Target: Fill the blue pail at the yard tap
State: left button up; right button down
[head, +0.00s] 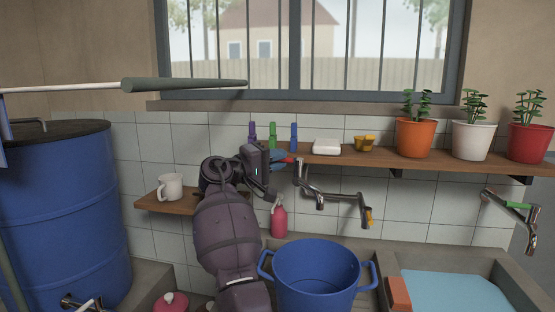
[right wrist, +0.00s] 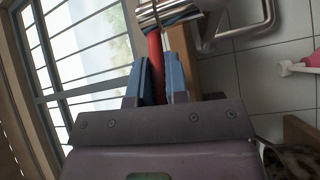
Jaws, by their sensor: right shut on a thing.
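The blue pail (head: 316,282) stands upright in the basin below the wall tap in the head view. Its two side handles show, and I see no water in it. The metal tap (head: 335,197) comes off the wall above the pail and has a red lever (head: 289,159). No stream shows from its spout. My right gripper (head: 281,164) is shut on the red lever. In the right wrist view the red lever (right wrist: 155,66) runs between the blue fingers of my right gripper (right wrist: 162,72). My left gripper is not in view.
A white mug (head: 170,187), a red bottle (head: 279,220) and a blue barrel (head: 60,205) are left. A green-handled tap (head: 515,215) is right.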

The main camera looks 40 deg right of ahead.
jog(key=shift+s+a+r+t+p, duration=0.1)
jog(key=shift+s+r+t+p, duration=0.1)
jog(key=shift+t+p, duration=0.25)
pick_arm(q)
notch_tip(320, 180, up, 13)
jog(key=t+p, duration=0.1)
jog(key=p, duration=1.1)
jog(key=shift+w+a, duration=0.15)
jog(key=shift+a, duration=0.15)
pick_arm(e)
jog(key=shift+s+a+f+n+t+y, duration=0.1)
jog(key=shift+s+a+n+t+y, duration=0.4)
jog(key=shift+n+t, duration=1.35)
jog(key=shift+s+a+f+n+t+y, duration=0.1)
jog(key=shift+s+n+t+y, duration=0.75)
jog(key=shift+t, duration=1.6)
jog(key=shift+s+a+n+t+y, duration=0.25)
jog(key=shift+n+t+y, duration=0.7)
jog(key=shift+n+t, duration=1.05)
jog(key=c, duration=1.1)
grip_release()
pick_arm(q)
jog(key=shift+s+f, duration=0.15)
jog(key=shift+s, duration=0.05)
